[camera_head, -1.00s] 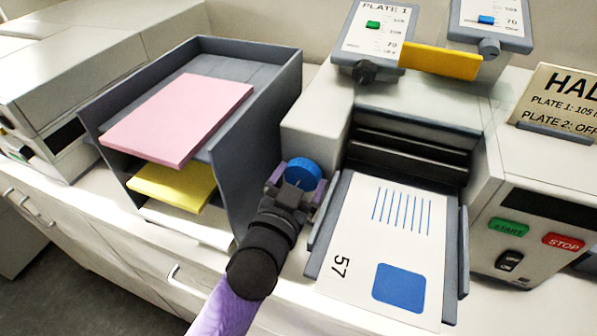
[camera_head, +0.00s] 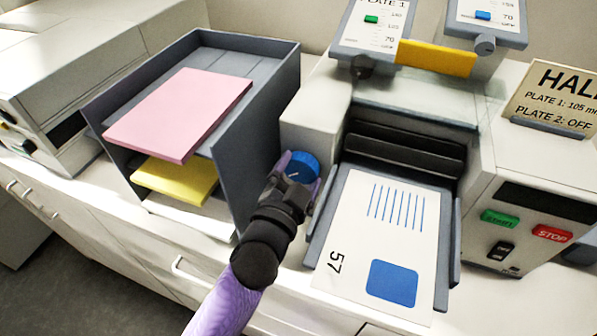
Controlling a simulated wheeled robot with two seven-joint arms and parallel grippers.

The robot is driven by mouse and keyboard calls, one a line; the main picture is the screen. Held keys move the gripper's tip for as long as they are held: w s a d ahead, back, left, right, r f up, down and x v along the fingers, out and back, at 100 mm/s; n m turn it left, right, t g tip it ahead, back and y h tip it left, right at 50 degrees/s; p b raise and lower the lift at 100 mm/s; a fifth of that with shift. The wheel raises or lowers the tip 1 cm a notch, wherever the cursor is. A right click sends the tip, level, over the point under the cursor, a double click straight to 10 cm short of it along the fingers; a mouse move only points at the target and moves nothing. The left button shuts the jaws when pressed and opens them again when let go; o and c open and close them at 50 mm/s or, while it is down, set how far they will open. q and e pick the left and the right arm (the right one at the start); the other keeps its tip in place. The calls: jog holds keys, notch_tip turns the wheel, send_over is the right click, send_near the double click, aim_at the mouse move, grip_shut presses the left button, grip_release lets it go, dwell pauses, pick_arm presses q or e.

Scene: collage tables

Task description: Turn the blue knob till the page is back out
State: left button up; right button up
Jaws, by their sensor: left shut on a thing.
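The blue knob (camera_head: 301,167) is on the left side of the machine, with a light pointer line on its face. My left gripper (camera_head: 292,175) is shut on the blue knob, and its fingers partly hide it. The page (camera_head: 378,240), white with blue lines, a blue square and the number 57, lies on the machine's grey front tray (camera_head: 448,262). Its top edge lies close to the black rollers (camera_head: 405,150); I cannot tell whether it touches them. My right gripper is not in view.
A grey paper rack (camera_head: 262,125) with pink and yellow sheets stands close on the left of my arm. A panel with a green START button (camera_head: 500,219) and a red STOP button (camera_head: 552,233) is on the right. A sign (camera_head: 560,98) stands above it.

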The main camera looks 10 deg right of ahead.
pick_arm(q)
jog(key=o, duration=1)
jog(key=shift+s, duration=0.1)
jog(key=v, duration=0.9)
jog(key=shift+s+a, duration=0.25)
jog(key=shift+s, duration=0.05)
